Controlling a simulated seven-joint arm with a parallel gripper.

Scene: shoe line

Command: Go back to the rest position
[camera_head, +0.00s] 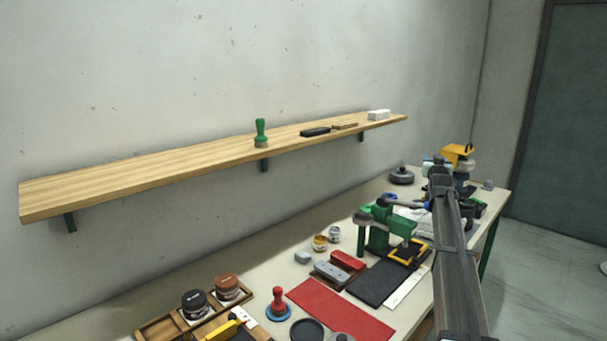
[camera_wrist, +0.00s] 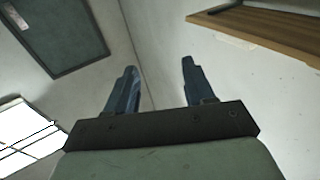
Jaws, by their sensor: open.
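My gripper (camera_wrist: 159,68) is open in the wrist view, its two dark fingers well apart with nothing between them. It points up toward bare wall, a room corner and part of the wooden shelf. In the head view my dark arm reaches in from the lower right over the right part of the workbench (camera_head: 253,248). The gripper's fingers cannot be made out clearly there against the clutter behind.
A wooden shelf (camera_head: 150,175) on the wall holds a green-handled stamp (camera_head: 261,133), a dark block and a white box (camera_head: 379,115). The bench carries a green press (camera_head: 378,228), a red mat (camera_head: 340,308), a red-handled stamp (camera_head: 278,303) and jars. Open floor lies at right.

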